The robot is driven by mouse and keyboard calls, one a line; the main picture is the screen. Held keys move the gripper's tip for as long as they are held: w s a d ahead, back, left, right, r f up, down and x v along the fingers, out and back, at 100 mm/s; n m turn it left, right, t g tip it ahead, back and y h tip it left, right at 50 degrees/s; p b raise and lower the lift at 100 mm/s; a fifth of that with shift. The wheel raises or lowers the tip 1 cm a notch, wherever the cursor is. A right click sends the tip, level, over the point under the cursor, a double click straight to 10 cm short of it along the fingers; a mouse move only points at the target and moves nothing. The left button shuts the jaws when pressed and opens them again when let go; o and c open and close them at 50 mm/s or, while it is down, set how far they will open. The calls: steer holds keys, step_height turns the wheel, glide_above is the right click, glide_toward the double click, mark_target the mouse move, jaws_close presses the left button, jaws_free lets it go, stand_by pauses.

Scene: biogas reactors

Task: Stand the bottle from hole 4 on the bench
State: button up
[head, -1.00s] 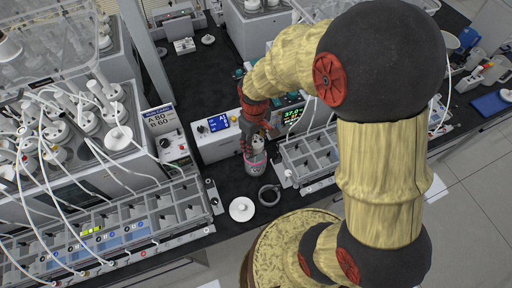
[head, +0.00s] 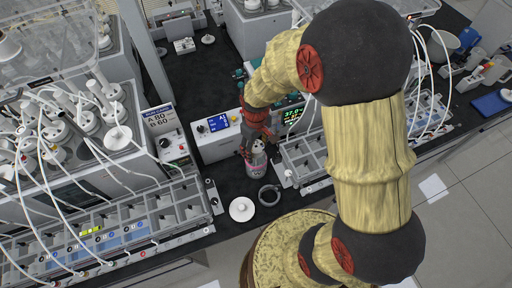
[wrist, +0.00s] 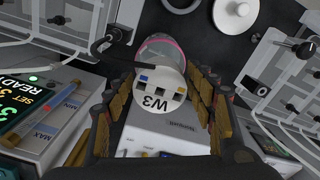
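The bottle (head: 257,166) is clear with a pinkish band and a white cap, and appears upright over the black bench (head: 232,182). In the wrist view its cap (wrist: 160,97) reads W3, and the clear body with a pink ring (wrist: 160,48) shows beyond it. My gripper (head: 258,140) is over the bottle from above. In the wrist view the fingers of my gripper (wrist: 163,85) stand on both sides of the cap. I cannot tell whether the pads press on it, or whether the bottle's base touches the bench.
A white round lid (head: 242,209) and a dark ring (head: 269,195) lie in front of the bottle. Compartmented racks stand left (head: 150,222) and right (head: 303,160). A reactor bath (head: 85,150) with tubes is left.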

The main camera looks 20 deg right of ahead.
steer(key=shift+o, duration=0.4)
steer(key=s+r+m+t+p, duration=0.1)
steer(key=s+r, duration=0.1)
steer(key=r, duration=0.9)
steer(key=s+r+m+t, duration=0.1)
steer(key=s+r, duration=0.1)
steer(key=r, duration=0.8)
steer(key=s+r+m+t, duration=0.2)
steer(key=s+r+t, duration=0.1)
steer(key=s+r, duration=0.6)
steer(key=shift+s+m+t, duration=0.3)
steer(key=shift+s, duration=0.25)
steer(key=shift+r, duration=0.1)
